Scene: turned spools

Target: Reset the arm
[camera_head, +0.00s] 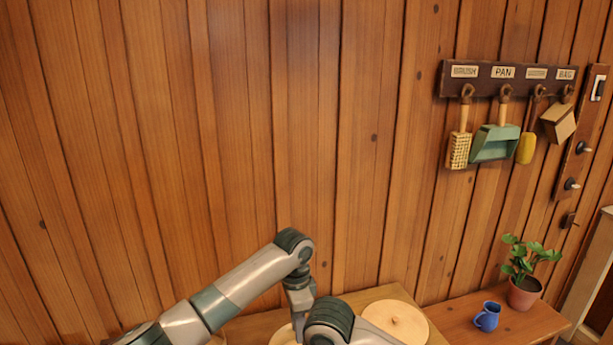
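My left arm comes in from the lower left and bends at a dark elbow-like joint. My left gripper (299,308) hangs down from it near the bottom edge, over the wooden table (370,296). Its fingers are small and partly hidden, so whether they are open or shut does not show. Part of another grey and dark arm link of mine is at the bottom edge just right of it. My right gripper is out of view. A round pale wooden disc (397,319) lies on the table to the right, partly cut off by that arm link.
Another pale round piece (283,337) shows beneath the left gripper. A blue mug (487,317) and a potted plant (525,290) stand on a wooden bench (535,325) at right. A rack (508,79) with a brush and green pan hangs on the plank wall.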

